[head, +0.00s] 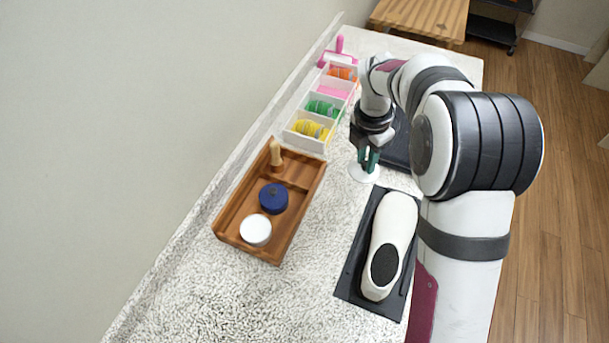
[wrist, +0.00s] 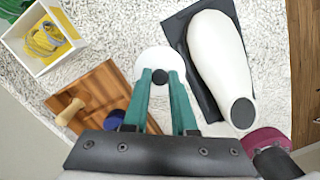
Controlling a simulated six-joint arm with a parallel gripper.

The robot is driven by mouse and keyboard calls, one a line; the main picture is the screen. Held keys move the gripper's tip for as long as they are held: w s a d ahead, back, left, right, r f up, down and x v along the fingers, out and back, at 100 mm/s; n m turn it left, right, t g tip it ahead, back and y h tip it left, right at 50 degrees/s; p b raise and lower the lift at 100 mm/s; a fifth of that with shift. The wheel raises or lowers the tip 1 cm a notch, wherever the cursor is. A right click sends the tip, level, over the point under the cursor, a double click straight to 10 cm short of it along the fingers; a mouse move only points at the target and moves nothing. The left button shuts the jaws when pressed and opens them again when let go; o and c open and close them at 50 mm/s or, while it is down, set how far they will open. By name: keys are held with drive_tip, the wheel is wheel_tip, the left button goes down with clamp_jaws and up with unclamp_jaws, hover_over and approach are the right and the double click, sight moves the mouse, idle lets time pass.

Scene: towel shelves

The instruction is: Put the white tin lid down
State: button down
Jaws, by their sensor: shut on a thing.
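The white tin lid (wrist: 152,58) is a round white disc with a dark knob. My gripper (wrist: 160,77) is shut on that knob, with green fingers on either side of it. In the head view the lid (head: 359,174) shows under my gripper (head: 368,160), over the pale speckled counter between the wooden tray and my arm. I cannot tell whether the lid touches the counter. A white round tin (head: 255,231) and a dark blue round tin (head: 273,198) sit in the tray; in the wrist view my gripper hides part of the blue one (wrist: 117,120).
The wooden tray (head: 237,204) also holds a wooden-handled item (head: 276,155). A white divided box (head: 306,143) with coloured coils stands behind it. A white, shoe-like object (head: 391,240) lies on a dark mat (head: 350,274). The counter's front left (head: 210,300) is clear.

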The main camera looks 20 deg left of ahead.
drive_tip(key=a+f+n, duration=0.1)
drive_tip(key=a+f, duration=0.1)
drive_tip(key=a, duration=0.3)
drive_tip(key=a+f+n, duration=0.2)
drive_tip(key=a, duration=0.3)
drive_tip(key=a+f+n, duration=0.1)
drive_tip(key=a+f, duration=0.1)
drive_tip(key=a, duration=0.2)
drive_tip(key=shift+a+f, duration=0.3)
drive_tip(key=shift+a, duration=0.1)
drive_tip(key=shift+a+f, duration=0.15)
drive_tip(key=shift+f, duration=1.95)
drive_tip(key=shift+f, duration=0.1)
drive_tip(key=c, duration=0.7)
unclamp_jaws()
